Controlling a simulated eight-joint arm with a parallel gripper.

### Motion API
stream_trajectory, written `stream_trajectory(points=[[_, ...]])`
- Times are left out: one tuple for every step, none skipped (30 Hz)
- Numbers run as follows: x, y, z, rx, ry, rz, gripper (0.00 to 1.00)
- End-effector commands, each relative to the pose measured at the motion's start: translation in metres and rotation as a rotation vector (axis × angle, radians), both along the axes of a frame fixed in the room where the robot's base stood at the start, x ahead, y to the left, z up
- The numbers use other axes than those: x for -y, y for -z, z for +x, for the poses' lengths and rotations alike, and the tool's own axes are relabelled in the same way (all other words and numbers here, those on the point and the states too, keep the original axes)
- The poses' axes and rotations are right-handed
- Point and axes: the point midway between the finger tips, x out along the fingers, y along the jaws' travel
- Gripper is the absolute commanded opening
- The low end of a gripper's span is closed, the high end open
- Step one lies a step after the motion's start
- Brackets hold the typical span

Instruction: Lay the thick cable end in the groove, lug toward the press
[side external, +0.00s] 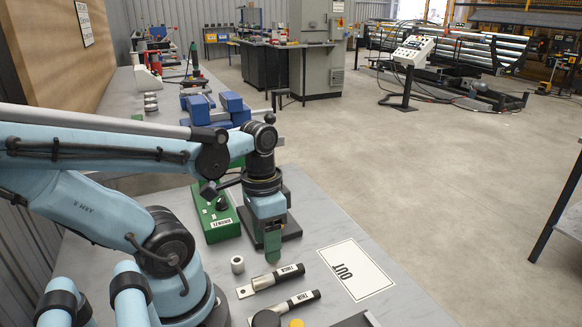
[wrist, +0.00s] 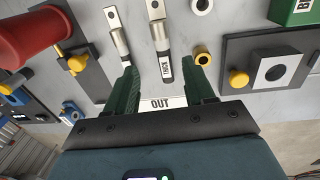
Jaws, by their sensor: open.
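The thick cable end (side external: 272,279), with a silver lug and a black sleeve labelled THICK, lies flat on the bench. In the wrist view its sleeve (wrist: 164,68) appears between my fingers, lug pointing up the picture. My gripper (side external: 272,256) is open and empty, pointing down close to this cable end in the side view. Its green fingers (wrist: 161,82) show apart in the wrist view. A second, slimmer cable end (side external: 295,303) lies alongside, its sleeve partly behind a finger in the wrist view. I cannot clearly identify the groove or the press.
A white sheet marked OUT (side external: 352,272) lies beside the cable ends. A white ring (side external: 237,264), a brass-coloured ring (wrist: 202,57) and a green box (side external: 216,220) are nearby. Dark plates with yellow knobs (wrist: 238,78) flank the work in the wrist view. A red cylinder (wrist: 35,38) is upper left.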

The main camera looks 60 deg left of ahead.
Motion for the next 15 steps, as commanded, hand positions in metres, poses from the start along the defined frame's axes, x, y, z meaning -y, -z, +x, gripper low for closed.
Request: stream_trajectory(points=[[0.0,-0.006,0.0,0.0,-0.001,0.0,0.54],[-0.001,-0.009,0.0,0.0,-0.001,0.0,0.54],[-0.001,-0.013,-0.001,0.0,-0.001,0.0,0.54],[-0.001,-0.016,-0.001,0.0,-0.001,0.0,0.54],[-0.001,-0.019,0.0,0.0,-0.001,0.0,0.54],[-0.002,-0.022,0.0,0.0,-0.001,0.0,0.54],[-0.002,-0.024,0.0,0.0,-0.001,0.0,0.54],[-0.002,-0.026,0.0,0.0,-0.001,0.0,0.54],[-0.002,-0.029,0.0,0.0,-0.001,0.0,0.54],[-0.002,-0.03,0.0,0.0,-0.001,0.0,0.54],[-0.002,-0.031,0.0,0.0,-0.001,0.0,0.54],[-0.002,-0.032,0.0,0.003,-0.001,0.002,0.54],[-0.002,-0.033,0.002,0.011,-0.001,0.005,0.54],[-0.002,-0.032,0.005,0.024,0.0,0.012,0.54],[-0.001,-0.032,0.011,0.054,-0.001,0.023,0.54]])
